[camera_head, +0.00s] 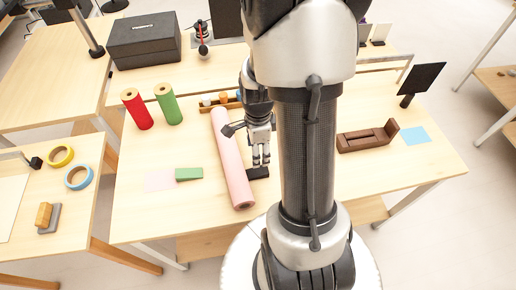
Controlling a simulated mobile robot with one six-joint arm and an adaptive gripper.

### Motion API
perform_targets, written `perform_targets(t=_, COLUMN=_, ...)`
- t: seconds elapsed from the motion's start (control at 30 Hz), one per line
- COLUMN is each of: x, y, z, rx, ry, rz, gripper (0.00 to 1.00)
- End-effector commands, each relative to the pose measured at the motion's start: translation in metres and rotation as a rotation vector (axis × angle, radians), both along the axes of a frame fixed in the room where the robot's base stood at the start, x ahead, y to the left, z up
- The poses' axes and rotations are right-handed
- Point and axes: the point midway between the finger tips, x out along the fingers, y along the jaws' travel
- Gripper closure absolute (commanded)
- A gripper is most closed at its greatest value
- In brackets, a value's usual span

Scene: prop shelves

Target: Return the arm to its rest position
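My arm stands large in the middle of the head camera view, rising from my round white base at the bottom. My gripper (261,159) hangs pointing down over the wooden table (310,185), just right of a long pink roll (231,160). Its two fingers look nearly parallel, with a narrow gap between them. A small black block (258,173) shows right below the fingertips; I cannot tell whether they touch it. My arm hides part of the table behind it.
Red (137,110) and green (168,104) rolls stand at the back left, near a dark box (145,40). A green block (189,174) lies left of the pink roll. A brown wooden holder (367,138) and a blue sheet (414,136) lie right. The front right tabletop is clear.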

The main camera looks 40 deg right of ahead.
Motion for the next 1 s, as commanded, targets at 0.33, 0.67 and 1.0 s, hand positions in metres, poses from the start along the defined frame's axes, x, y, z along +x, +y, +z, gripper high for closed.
perform_targets(t=0.33, x=0.0, y=0.0, z=0.0, rx=-0.001, ry=-0.001, rz=0.001, gripper=0.44)
perform_targets(t=0.67, x=0.012, y=0.044, z=0.081, rx=-0.067, ry=-0.086, rz=0.489, gripper=0.44)
perform_targets(t=1.0, x=-0.027, y=0.133, z=0.192, rx=-0.244, ry=-0.198, rz=1.422, gripper=0.44)
